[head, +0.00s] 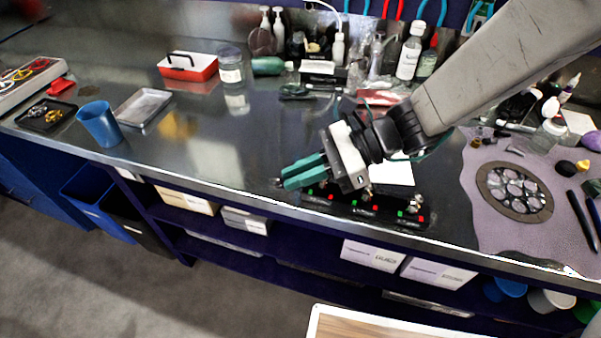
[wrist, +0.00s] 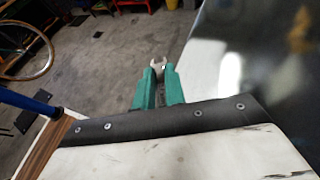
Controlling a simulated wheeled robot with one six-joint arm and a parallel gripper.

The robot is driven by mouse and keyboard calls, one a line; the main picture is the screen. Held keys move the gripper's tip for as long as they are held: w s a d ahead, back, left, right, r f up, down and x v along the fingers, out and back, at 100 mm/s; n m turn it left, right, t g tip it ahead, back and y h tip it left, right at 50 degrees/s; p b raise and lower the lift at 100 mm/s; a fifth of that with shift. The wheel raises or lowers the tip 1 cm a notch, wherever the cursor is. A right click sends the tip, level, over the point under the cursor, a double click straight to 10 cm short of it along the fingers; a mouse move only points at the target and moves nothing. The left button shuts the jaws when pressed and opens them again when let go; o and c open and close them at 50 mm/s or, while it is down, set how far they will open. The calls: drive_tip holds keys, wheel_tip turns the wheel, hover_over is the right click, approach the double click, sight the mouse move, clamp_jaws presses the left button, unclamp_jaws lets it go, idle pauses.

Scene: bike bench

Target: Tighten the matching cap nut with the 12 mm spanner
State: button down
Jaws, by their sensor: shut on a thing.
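My gripper (head: 303,172) has green fingers and is over the front edge of the metal bench. It is shut on a silver spanner (wrist: 157,63), whose open jaw sticks out beyond the fingertips in the wrist view. Its size marking cannot be read. In the head view the spanner is almost hidden by the fingers. A black board (head: 345,209) with red and green marks lies at the bench front, below and right of the fingers. Small silver fittings (head: 418,199) stand on it, perhaps the cap nuts. My gripper partly covers the board's left part.
A blue cup (head: 99,124), a metal tray (head: 145,107) and a red-and-white box (head: 188,67) stand to the left. A purple mat (head: 480,217) with a round dish of glass pieces lies right. Bottles and tools line the back. The bench middle left of my gripper is clear.

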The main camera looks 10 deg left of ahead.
drive_tip(key=shift+r, duration=0.55)
drive_tip(key=shift+r, duration=0.75)
drive_tip(key=shift+r, duration=0.1)
drive_tip(key=r, duration=0.1)
drive_tip(key=s+r, duration=0.2)
drive_tip(key=shift+a+r, duration=0.1)
drive_tip(key=shift+r, duration=0.3)
idle(0.6)
